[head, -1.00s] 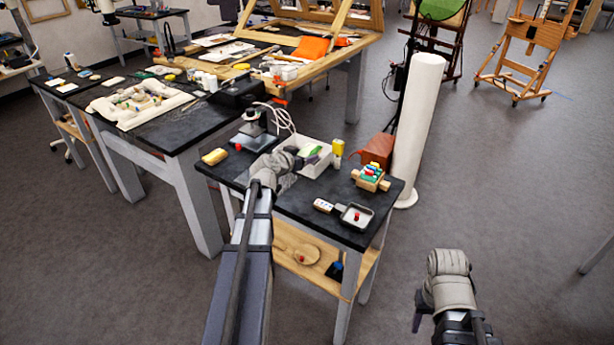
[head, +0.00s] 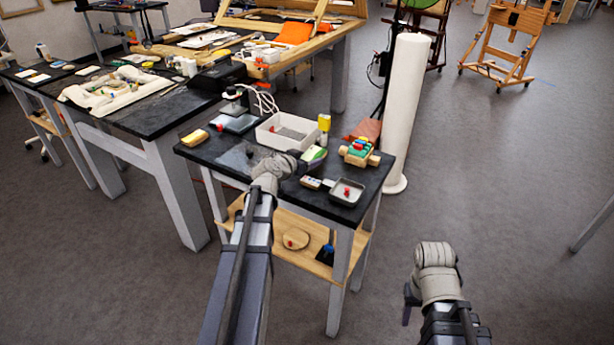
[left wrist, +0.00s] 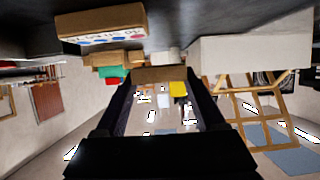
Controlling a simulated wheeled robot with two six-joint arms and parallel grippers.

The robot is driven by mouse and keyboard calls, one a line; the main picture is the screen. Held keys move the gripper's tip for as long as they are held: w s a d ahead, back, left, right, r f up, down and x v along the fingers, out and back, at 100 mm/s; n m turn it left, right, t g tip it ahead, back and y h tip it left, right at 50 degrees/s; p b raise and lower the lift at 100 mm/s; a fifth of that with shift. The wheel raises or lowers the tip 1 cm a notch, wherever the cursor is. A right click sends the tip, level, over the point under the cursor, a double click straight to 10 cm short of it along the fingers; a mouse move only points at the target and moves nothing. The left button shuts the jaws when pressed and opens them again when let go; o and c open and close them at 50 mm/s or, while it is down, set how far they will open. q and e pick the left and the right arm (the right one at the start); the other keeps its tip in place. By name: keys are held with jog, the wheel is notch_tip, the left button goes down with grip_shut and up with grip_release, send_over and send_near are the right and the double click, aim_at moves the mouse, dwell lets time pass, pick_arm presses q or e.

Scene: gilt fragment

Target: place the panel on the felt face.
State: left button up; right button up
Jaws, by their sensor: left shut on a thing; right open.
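My left gripper (head: 306,164) is shut on a small panel-like thing over the small black table, just in front of the white tray. In the head view a green and white piece (head: 314,154) shows at its fingertips. Whether this is the panel is not certain. I cannot make out the felt face for sure. My right gripper (head: 409,303) is open and empty, low over the floor at the right.
On the small table (head: 245,172) stand a white tray (head: 272,143), a yellow bottle (head: 324,123), a rack of coloured pieces (head: 359,153), a grey dish (head: 346,195), a labelled block (head: 311,183) and a yellow block (head: 194,137). A white column (head: 404,110) stands behind right.

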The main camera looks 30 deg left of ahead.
aim_at(308, 174)
pick_arm(q)
jog(key=shift+f, duration=0.1)
notch_tip(308, 174, down, 4)
jog(key=b, duration=0.3)
jog(key=shift+r, duration=0.25)
jog(key=shift+b, duration=0.3)
jog(key=shift+f, duration=0.15)
jog(key=o, duration=1.3)
jog(key=shift+o, duration=0.2)
jog(key=shift+s+r, duration=0.3)
jog(key=shift+r, duration=0.1)
jog(key=p+v, duration=0.4)
jog(key=v, duration=0.7)
jog(key=shift+s+p, duration=0.2)
jog(key=shift+p, duration=0.2)
